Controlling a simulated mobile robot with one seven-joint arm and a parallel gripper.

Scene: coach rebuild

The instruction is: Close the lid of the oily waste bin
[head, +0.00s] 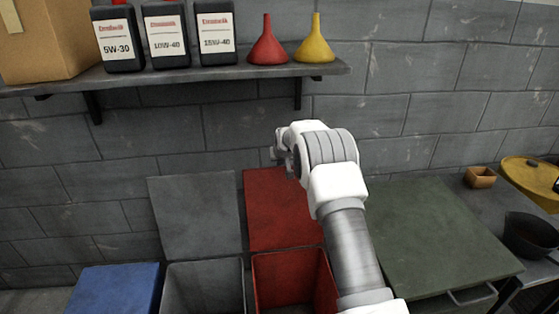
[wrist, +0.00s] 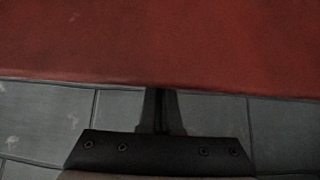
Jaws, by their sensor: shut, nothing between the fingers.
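A red bin (head: 282,283) stands open at the lower middle of the head view. I see no label naming it as the oily waste bin. Its red lid (head: 270,215) is raised and leans back toward the wall. In the wrist view the lid (wrist: 160,40) fills the top, its edge running across the frame. My gripper (wrist: 160,95) is shut and empty, its fingers at that edge. I cannot tell whether they touch it. In the head view my arm hides the lid's upper right part, and the fingers are not clear.
A grey bin (head: 205,287) with a raised grey lid (head: 197,213) stands left of the red one. A shut blue bin (head: 115,290) and a green lid (head: 435,235) flank them. A shelf (head: 170,77) with bottles and funnels hangs above. A yellow tray (head: 535,175) lies far right.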

